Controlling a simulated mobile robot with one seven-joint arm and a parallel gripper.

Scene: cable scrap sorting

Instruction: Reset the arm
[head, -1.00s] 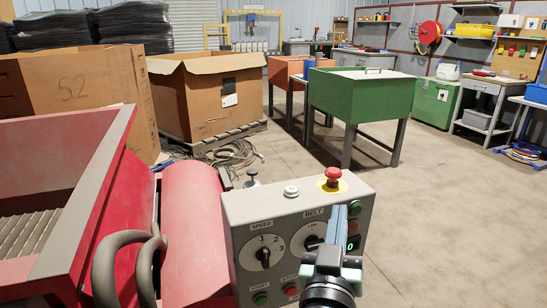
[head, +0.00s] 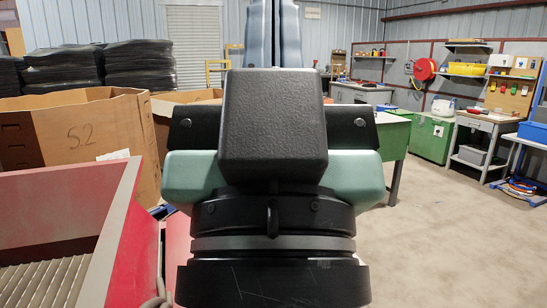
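My gripper (head: 273,28) fills the middle of the head view, close to the camera, raised and pointing up. Its two blue-grey fingers stand side by side, touching or nearly so, and their tips run out of the top of the picture. I see nothing between them. The black and pale green gripper body and wrist sit below the fingers. The control panel is hidden or out of the picture.
A red machine (head: 75,205) with a slatted bed is at lower left. A carton marked 52 (head: 70,138) stands behind it, with black stacked bundles (head: 148,70) beyond. Floor (head: 445,245) at right is clear.

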